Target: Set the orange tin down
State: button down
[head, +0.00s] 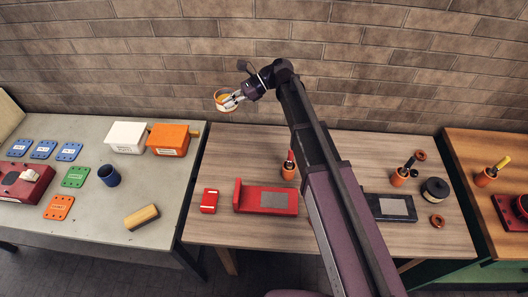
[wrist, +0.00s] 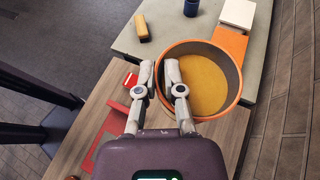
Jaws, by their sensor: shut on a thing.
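The orange tin (wrist: 237,88) is a round, open-topped pan with an orange wall and a yellow-brown inside. My gripper (wrist: 159,74) is shut on its wall, with one finger inside the rim and one outside. In the head view the tin (head: 222,103) hangs in the air in front of the brick wall, above the back of the gap between the grey table and the wooden table. My gripper (head: 232,99) is at its right side there. The tin touches no table in that view. Its underside is hidden in the wrist view.
The grey table (head: 100,205) holds a white box (head: 127,137), an orange box (head: 169,140), a blue cup (head: 109,175), a yellow-brown block (head: 141,217) and coloured plates. The wooden table (head: 245,155) has a red fixture (head: 268,200) and red box (head: 209,201); its back left is clear.

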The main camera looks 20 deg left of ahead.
jog(key=w+d+f+m+t+y+b, duration=0.1)
jog(key=w+d+f+t+b, duration=0.1)
jog(key=f+b, duration=0.5)
jog(key=w+d+f+m+t+y+b, duration=0.1)
jog(key=w+d+f+m+b, duration=0.1)
jog(key=w+f+b, duration=0.3)
jog(key=w+d+f+m+t+b, duration=0.2)
jog(key=w+d+f+b, duration=0.1)
jog(key=f+b, duration=0.8)
jog(key=shift+w+d+f+t+y, duration=0.25)
jog(key=shift+f+t+y, duration=0.05)
jog(key=shift+f+y, duration=0.1)
notch_tip(320, 180, down, 6)
jog(key=b, duration=0.6)
jog(key=shift+f, duration=0.1)
jog(key=shift+f+b, duration=1.9)
jog(key=shift+b, duration=0.15)
